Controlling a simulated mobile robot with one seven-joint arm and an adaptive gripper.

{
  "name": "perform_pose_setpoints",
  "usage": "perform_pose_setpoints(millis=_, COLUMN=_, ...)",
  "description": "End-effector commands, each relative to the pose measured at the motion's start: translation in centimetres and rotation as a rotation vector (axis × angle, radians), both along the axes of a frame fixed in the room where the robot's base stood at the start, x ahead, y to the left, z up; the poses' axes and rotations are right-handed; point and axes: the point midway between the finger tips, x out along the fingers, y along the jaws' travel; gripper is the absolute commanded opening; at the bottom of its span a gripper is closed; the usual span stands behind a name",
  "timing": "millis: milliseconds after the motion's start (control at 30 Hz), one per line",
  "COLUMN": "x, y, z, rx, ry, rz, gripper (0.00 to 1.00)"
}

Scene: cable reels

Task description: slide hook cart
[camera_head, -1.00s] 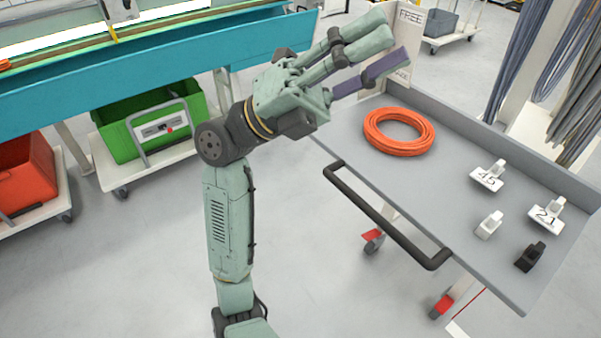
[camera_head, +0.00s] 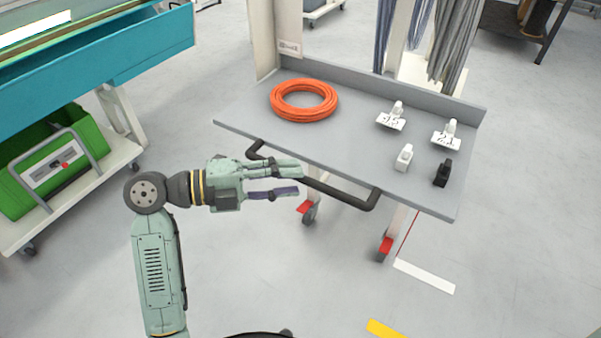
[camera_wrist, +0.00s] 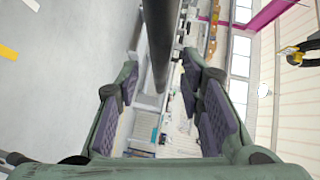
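The cart (camera_head: 345,150) has a grey flat top with a raised back edge and a black bar handle (camera_head: 340,192) along its near side. My gripper (camera_head: 300,180) is at this handle, left of its middle, with its fingers apart and pointing right. In the wrist view the black handle bar (camera_wrist: 160,35) runs down between the two spread finger sides. I see a gap on both sides of it, so the gripper is not closed on it. How deep the bar sits between the fingers is hard to tell.
On the cart top lie an orange cable coil (camera_head: 304,100), white numbered tags (camera_head: 391,120), a white block (camera_head: 404,157) and a black block (camera_head: 442,173). Grey cables (camera_head: 450,45) hang behind. A green crate (camera_head: 50,165) stands left under a teal bench (camera_head: 100,55).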

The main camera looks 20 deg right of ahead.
Motion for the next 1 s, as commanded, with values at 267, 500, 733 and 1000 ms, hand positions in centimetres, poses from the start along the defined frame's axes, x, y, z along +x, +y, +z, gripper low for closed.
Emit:
perform_pose_setpoints(millis=267, x=-0.4, y=-3.0, z=-0.3, rx=-0.001, ry=-0.001, rz=0.0, gripper=0.35)
perform_pose_setpoints(millis=500, x=-0.4, y=-3.3, z=-0.4, rx=-0.001, ry=-0.001, rz=0.001, gripper=0.35)
perform_pose_setpoints(millis=733, x=-0.4, y=-3.3, z=-0.4, rx=-0.001, ry=-0.001, rz=0.001, gripper=0.25)
perform_pose_setpoints(millis=1000, x=-0.4, y=-3.3, z=-0.4, rx=-0.001, ry=-0.001, rz=0.001, gripper=0.07)
